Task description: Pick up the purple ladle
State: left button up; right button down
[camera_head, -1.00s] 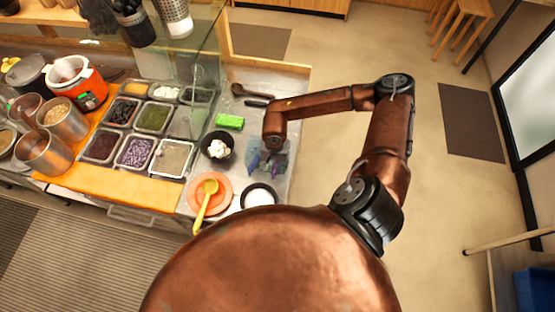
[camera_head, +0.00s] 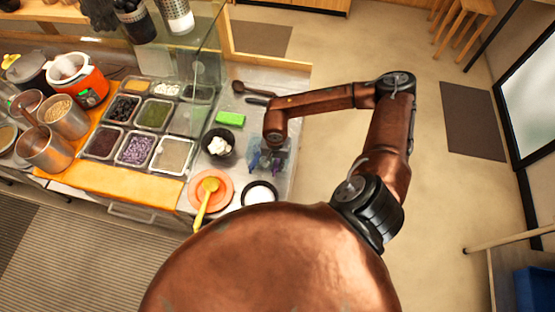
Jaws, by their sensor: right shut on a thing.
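The purple ladle (camera_head: 254,159) shows only as a small bluish-purple patch on the right side of the counter, beside the black bowl of white pieces. My right gripper (camera_head: 267,164) points down over it and is shut on it. The arm and gripper hide most of the ladle, and I cannot tell whether it touches the counter. My left gripper is not in view.
Near the gripper are a black bowl of white pieces (camera_head: 219,146), a green block (camera_head: 230,118), a yellow ladle (camera_head: 206,193) on an orange plate (camera_head: 224,198), and a black-rimmed white bowl (camera_head: 259,188). Topping trays (camera_head: 153,115) and a glass screen (camera_head: 208,55) stand left.

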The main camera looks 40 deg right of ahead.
jog(key=shift+r, duration=0.15)
notch_tip(320, 180, up, 10)
jog(key=shift+f+b, duration=0.1)
jog(key=shift+b, duration=0.85)
